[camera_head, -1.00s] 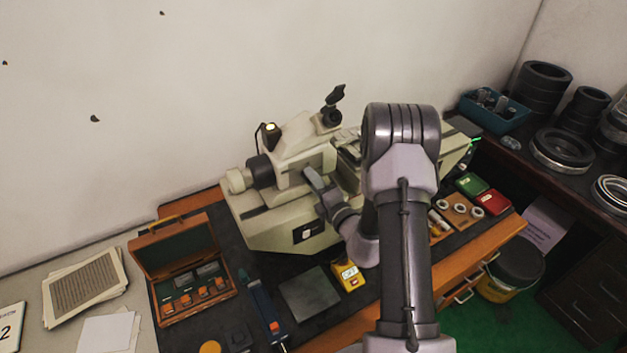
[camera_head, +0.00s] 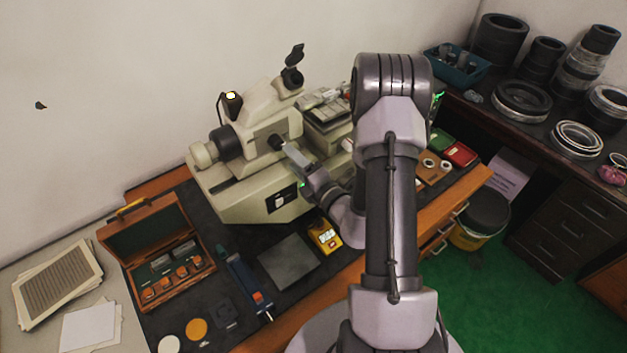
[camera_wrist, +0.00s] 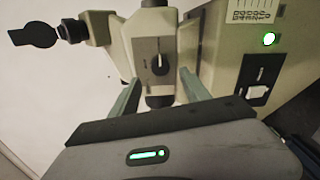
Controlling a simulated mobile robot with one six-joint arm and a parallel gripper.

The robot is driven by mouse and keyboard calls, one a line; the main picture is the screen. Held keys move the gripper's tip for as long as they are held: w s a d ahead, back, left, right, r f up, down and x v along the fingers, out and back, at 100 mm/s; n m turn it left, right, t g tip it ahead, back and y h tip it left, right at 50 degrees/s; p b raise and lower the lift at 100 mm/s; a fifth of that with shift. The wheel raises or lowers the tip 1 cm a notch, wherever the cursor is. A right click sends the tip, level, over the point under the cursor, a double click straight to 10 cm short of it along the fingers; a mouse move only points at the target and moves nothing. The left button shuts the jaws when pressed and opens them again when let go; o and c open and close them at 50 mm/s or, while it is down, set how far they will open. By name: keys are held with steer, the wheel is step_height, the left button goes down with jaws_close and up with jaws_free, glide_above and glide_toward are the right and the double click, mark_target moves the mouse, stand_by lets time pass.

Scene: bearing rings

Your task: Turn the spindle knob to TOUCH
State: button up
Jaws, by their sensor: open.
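The pointer looks roughly upright in that picture; the plate's lettering is too small to read. My gripper (camera_wrist: 159,78) is open, with one finger on each side of the knob's plate and a gap to both. I cannot tell whether the fingertips reach the knob's depth. In the head view my gripper (camera_head: 292,152) is close to the machine's front.
An eyepiece (camera_wrist: 36,37) sticks out at upper left. On the bench are an open wooden case (camera_head: 160,250), a yellow gauge (camera_head: 325,237) and a grey plate (camera_head: 289,262).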

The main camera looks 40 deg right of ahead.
steer(key=s+p, duration=0.2)
steer(key=s, duration=0.8)
steer(key=shift+s+d+r, duration=0.15)
steer(key=shift+s+r, duration=0.05)
steer(key=shift+s, duration=0.1)
